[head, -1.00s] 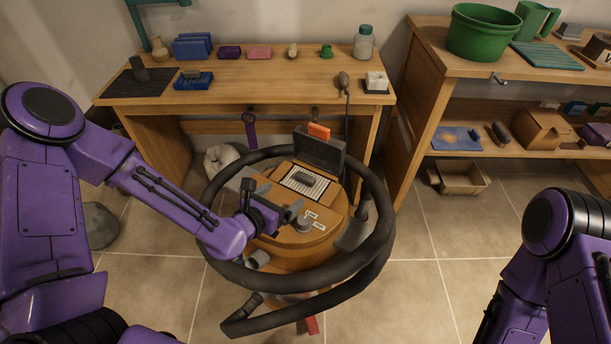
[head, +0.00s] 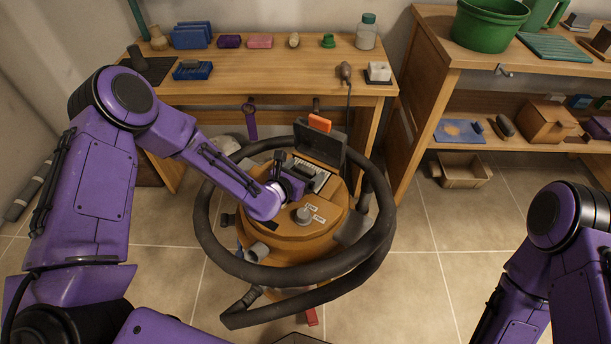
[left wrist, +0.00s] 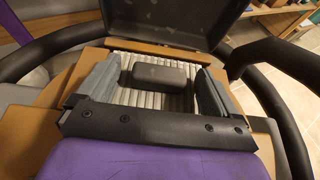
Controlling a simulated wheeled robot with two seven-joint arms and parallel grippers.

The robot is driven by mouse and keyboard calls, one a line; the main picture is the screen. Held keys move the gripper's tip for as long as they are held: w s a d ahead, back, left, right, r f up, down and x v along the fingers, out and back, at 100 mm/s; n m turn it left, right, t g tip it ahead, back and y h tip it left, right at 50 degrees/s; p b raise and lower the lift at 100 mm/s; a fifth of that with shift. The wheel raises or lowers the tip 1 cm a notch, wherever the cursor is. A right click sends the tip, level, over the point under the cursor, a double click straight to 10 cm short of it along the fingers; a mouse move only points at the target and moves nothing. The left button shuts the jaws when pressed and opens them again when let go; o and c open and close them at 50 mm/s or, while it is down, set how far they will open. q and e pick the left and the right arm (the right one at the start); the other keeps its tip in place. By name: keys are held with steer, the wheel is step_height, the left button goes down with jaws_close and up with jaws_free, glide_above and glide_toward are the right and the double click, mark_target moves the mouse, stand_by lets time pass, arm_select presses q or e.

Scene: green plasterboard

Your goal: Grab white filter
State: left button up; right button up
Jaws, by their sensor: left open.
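The white pleated filter (head: 322,180) lies in the open top compartment of the orange vacuum cleaner (head: 290,228). In the left wrist view the white filter (left wrist: 150,100) has a dark grey grip block (left wrist: 160,73) on its middle. My left gripper (head: 298,172) is over the filter and partly hides it in the head view. In the left wrist view its fingers (left wrist: 160,68) are open, one on each side of the grip block and apart from it. I cannot tell their exact height above the pleats. My right gripper is out of view.
The dark lid (head: 320,143) with an orange latch stands open behind the filter. A thick black hose (head: 215,245) loops around the vacuum. A wooden workbench (head: 270,78) with small items stands behind, and shelves (head: 480,140) stand at the right. The floor at front right is clear.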

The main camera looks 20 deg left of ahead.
arm_select(q)
steer(key=c, duration=1.2)
